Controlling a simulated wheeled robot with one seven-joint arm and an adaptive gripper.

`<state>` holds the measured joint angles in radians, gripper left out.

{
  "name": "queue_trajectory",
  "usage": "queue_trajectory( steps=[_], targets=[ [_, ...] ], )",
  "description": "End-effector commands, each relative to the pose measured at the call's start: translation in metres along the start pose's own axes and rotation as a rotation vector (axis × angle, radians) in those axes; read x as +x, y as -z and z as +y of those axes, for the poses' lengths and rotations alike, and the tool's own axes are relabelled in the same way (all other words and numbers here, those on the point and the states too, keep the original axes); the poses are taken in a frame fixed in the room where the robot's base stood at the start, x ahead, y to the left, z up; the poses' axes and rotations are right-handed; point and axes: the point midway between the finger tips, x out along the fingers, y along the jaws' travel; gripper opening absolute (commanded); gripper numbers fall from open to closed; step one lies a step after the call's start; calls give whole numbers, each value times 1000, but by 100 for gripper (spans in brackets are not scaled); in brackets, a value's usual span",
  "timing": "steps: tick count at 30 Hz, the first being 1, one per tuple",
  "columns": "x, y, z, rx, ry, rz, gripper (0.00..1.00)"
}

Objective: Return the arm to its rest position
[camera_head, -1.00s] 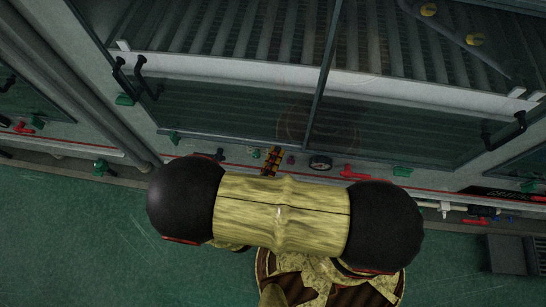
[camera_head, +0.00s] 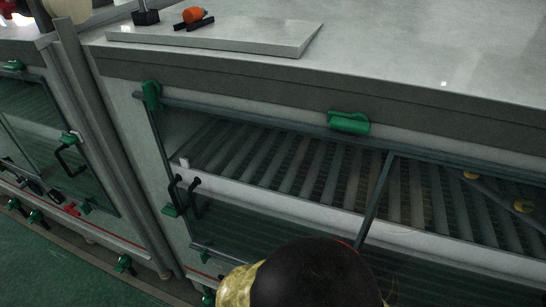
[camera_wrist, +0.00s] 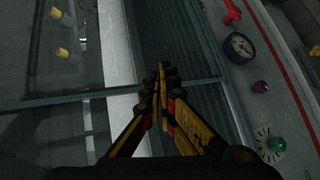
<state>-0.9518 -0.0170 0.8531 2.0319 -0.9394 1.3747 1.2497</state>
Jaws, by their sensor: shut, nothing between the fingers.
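My gripper (camera_wrist: 158,97) shows in the wrist view, with black and yellow fingers. Its fingertips are together and nothing is between them. Behind the fingers are a glazed panel and a pale rail (camera_wrist: 118,60) of the machine; I cannot tell how far they are from the fingertips. In the head view only part of my arm shows at the bottom, a black rounded joint and a yellowish link. My gripper is out of that view.
The glass-fronted machine (camera_head: 330,122) stands close before me, with black handles (camera_head: 184,194) and green latches. A pale board (camera_head: 240,34) lies on its top. Green floor (camera_head: 40,265) is free at lower left. The wrist view shows a round gauge (camera_wrist: 240,46) and a red valve handle (camera_wrist: 231,12).

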Motion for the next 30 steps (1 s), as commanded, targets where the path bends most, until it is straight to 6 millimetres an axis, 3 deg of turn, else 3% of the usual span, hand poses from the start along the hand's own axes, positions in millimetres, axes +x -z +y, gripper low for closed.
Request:
queue_trajectory(
  steps=[1, 6, 11, 21, 25, 30],
  targets=[
    [3, -7, 13, 27, 82, -67, 0],
    [5, -31, 43, 88, 378, -221, 0],
    [-3, -46, 71, 189, 655, -256, 0],
    [-31, -55, 157, 518, 1048, -3, 0],
    [-40, -58, 190, 624, 1081, 128, 0],
    [-46, -60, 212, 690, 1082, 227, 0]
  ],
)
